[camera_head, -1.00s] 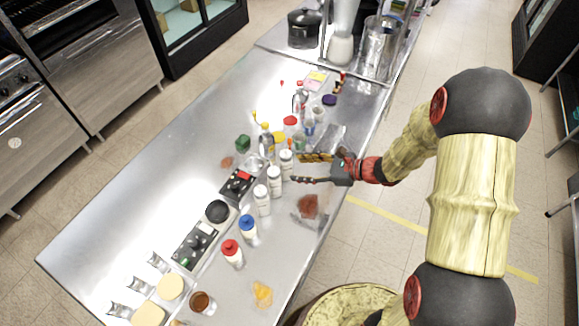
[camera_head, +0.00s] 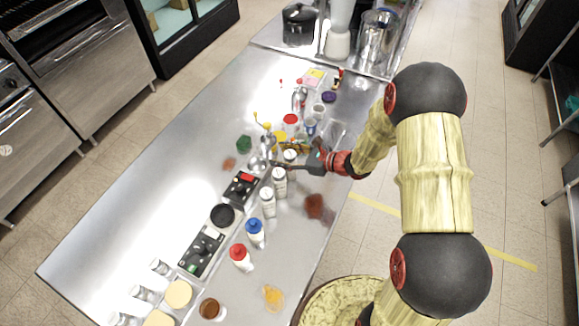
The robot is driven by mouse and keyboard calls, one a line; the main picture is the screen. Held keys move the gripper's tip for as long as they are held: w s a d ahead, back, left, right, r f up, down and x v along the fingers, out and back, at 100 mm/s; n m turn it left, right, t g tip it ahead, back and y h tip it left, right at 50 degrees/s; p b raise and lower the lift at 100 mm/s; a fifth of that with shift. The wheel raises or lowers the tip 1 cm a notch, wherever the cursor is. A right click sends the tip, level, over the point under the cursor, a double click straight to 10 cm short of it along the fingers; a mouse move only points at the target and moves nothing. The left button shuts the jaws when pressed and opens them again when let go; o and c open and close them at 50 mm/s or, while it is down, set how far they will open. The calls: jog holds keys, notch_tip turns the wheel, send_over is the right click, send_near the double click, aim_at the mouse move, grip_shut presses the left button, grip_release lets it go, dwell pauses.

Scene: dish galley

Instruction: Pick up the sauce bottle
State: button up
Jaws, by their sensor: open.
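Several sauce-type bottles stand upright in a line on the steel counter (camera_head: 140,215). They include a red-capped bottle (camera_head: 241,257), a blue-capped bottle (camera_head: 255,233) and white bottles with grey caps, one nearer (camera_head: 268,203) and one farther (camera_head: 279,182). I cannot tell which one the task means. My gripper (camera_head: 277,155) is open, low over the counter, reaching in from the right. Its fingers point left. Another white bottle (camera_head: 290,156) appears between the fingers, partly hidden; I cannot tell whether they touch it. A clear bottle with a yellow top (camera_head: 266,134) stands just beyond the fingertips.
Cups, a red lid (camera_head: 291,119) and small items crowd the counter beyond my gripper. A black control box (camera_head: 241,186) and a black round dish (camera_head: 222,215) stand left of the bottles. The counter's left side is clear.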

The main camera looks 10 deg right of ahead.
jog(key=shift+x, duration=0.85)
jog(key=shift+s, duration=0.1)
jog(key=c, duration=1.1)
grip_shut()
